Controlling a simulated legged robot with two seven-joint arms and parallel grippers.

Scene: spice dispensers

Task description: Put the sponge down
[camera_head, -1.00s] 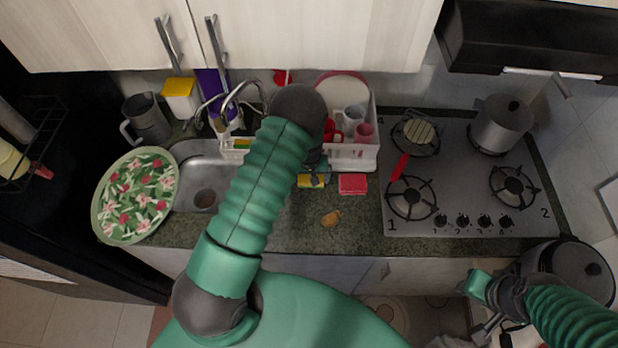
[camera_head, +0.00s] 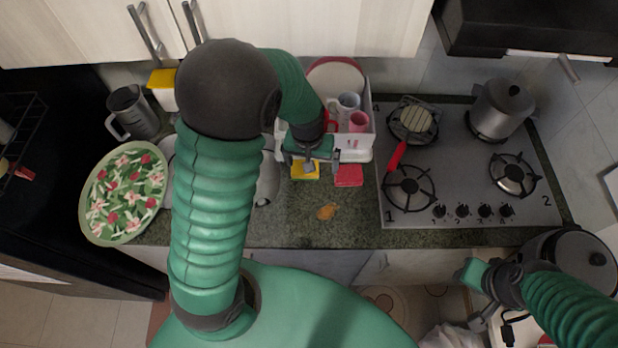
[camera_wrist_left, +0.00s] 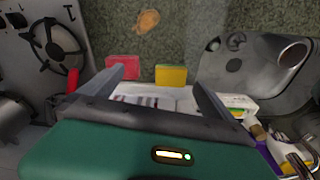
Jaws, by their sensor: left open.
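A yellow sponge (camera_head: 305,171) lies on the dark green counter (camera_head: 285,225), in front of the white dish rack. It also shows in the left wrist view (camera_wrist_left: 171,76), between and beyond the fingertips.
The dish rack (camera_head: 357,154) with cups stands behind the sponges. The stove (camera_head: 455,190) with a pot (camera_head: 500,108) is at the right. My left arm hides much of the sink. A floral plate (camera_head: 123,193) is at the left.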

